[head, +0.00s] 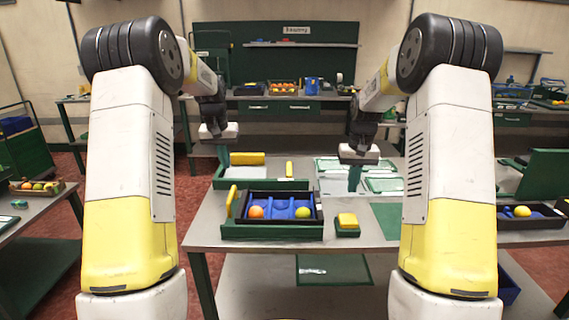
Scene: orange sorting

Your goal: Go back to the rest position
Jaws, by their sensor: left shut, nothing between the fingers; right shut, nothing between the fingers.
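My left gripper (222,154) hangs pointing down above the left back part of the table, over a green-edged tray (218,184). It is shut and holds nothing. My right gripper (355,178) hangs pointing down above the table's back right part, near some pale green-framed panels (384,184). It is shut and empty. Both of my arms are raised and bent, one on each side of the view. An orange (256,212) and a yellow-green fruit (303,212) sit in the blue-lined green crate (272,232) between the arms.
A yellow block (248,158) lies at the table's back. A side table (30,208) at left holds a fruit tray (37,187). Another tray (519,222) with a yellow fruit stands at right.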

